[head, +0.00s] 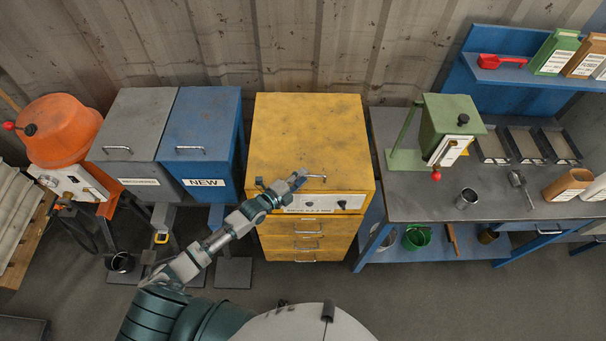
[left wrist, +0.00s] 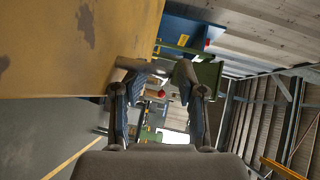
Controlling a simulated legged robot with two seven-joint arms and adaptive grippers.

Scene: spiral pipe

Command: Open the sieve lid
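The yellow cabinet (head: 308,130), which seems to be the sieve, stands in the middle of the head view. Its worn flat lid is down, with a metal bar handle (head: 316,176) near the front edge. My left gripper (head: 285,187) is at this front edge, just left of the handle. In the left wrist view its two fingers (left wrist: 166,76) stand apart. A short brownish bar (left wrist: 140,65), likely the handle, sticks out from the yellow surface (left wrist: 70,45) by the left fingertip. I cannot tell if they touch. My right gripper is not in view.
A blue bin (head: 203,130) marked NEW and a grey bin (head: 135,125) stand left, beside an orange machine (head: 62,130). At right, a workbench (head: 430,195) holds a green device (head: 450,122), trays and a metal cup (head: 467,198). Floor in front is mostly clear.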

